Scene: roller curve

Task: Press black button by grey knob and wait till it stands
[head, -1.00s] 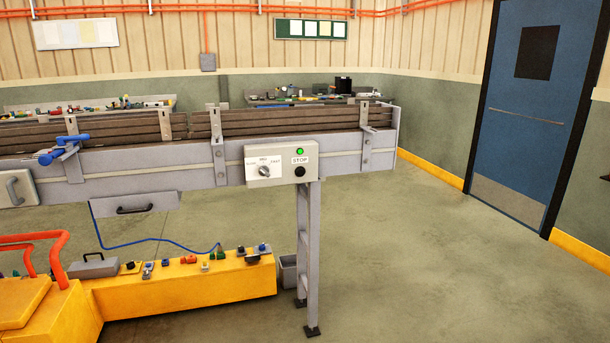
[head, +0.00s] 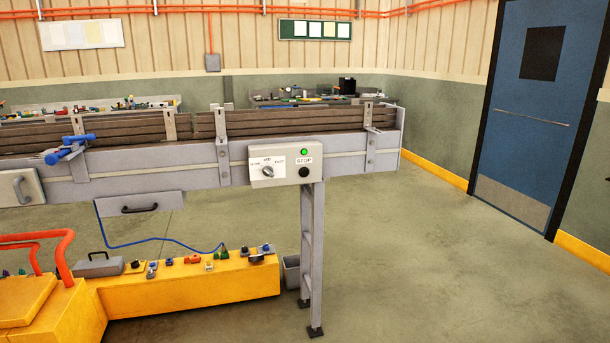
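The control box (head: 284,186) is a pale grey panel on the front side of the conveyor, near its right end. The grey knob (head: 268,172) is in the left half of the panel, with a dial scale printed around it. The black button (head: 304,172) is to the right of the knob, under a label reading STOP. A green lamp (head: 304,152) above the label is lit. Neither of my grippers shows in the head view.
The conveyor (head: 200,165) runs across the left and middle on a grey leg (head: 312,250). A yellow base (head: 190,302) with small parts and orange rails (head: 62,250) stand at lower left. Floor on the right is clear, up to a blue door (head: 530,120).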

